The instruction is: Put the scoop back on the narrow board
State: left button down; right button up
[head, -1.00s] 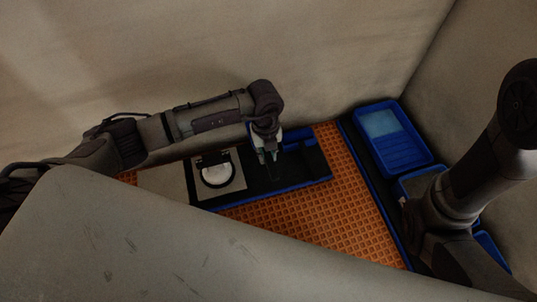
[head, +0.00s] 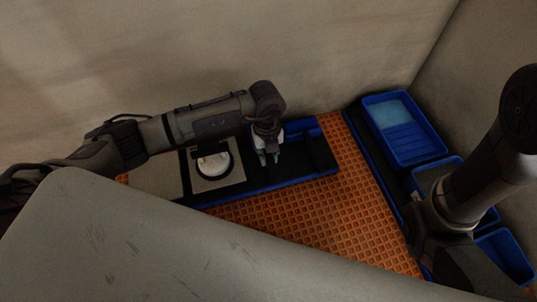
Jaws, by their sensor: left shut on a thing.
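My left gripper (head: 269,157) points down over the dark, blue-edged board (head: 262,188) on the orange grid mat. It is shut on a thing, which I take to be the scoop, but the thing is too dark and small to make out. I cannot tell whether it touches the board. A second long dark board (head: 372,170) with a blue edge runs along the mat's right side; I cannot tell which of the two is the narrow board. My right arm comes in at the right; its gripper is not in view.
A pale square plate with a round white disc (head: 213,164) lies left of my left gripper, with a plain grey plate (head: 157,180) beyond it. A dark block (head: 321,152) stands to the right. Blue trays (head: 425,150) line the right side. The orange mat (head: 310,222) is clear in front.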

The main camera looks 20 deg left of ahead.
pick_arm(q)
jog(key=shift+f, duration=0.5)
dwell(0.3)
jog(key=c, duration=0.9)
grip_release()
jog(key=shift+c, duration=0.2)
